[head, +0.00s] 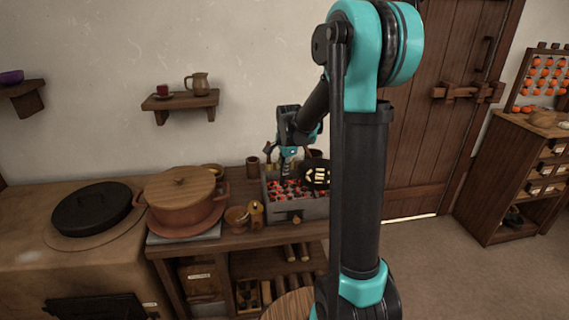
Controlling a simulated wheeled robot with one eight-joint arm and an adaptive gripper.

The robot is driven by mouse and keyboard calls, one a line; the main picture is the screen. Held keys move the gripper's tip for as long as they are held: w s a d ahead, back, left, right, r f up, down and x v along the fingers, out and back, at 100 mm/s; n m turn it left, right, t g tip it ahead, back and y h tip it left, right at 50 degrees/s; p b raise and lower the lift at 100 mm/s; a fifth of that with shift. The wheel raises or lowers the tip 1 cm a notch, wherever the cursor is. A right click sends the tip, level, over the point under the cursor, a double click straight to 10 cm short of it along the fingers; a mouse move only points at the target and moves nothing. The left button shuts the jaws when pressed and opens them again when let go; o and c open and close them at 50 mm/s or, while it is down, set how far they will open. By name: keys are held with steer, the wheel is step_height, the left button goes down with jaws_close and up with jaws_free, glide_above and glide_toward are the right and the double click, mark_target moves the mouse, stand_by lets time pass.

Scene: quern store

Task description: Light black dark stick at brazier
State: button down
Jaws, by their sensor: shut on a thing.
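The brazier (312,209) is a grey box on the dark wooden bench, filled with black and glowing red coals. My gripper (289,154) is over the back of the brazier, pointing down, and is shut on a thin dark thing that looks like the black dark stick. The stick is very small here and mostly hidden by the fingers and the coals behind it. I cannot tell whether its tip touches the coals or is lit.
Left of the brazier are small wooden vessels (237,217) and a large lidded pot (184,200). A dark round lid (92,208) lies further left. Floor on the right is clear.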

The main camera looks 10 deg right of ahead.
mark_target(283, 184)
steer(key=shift+x, duration=3.4)
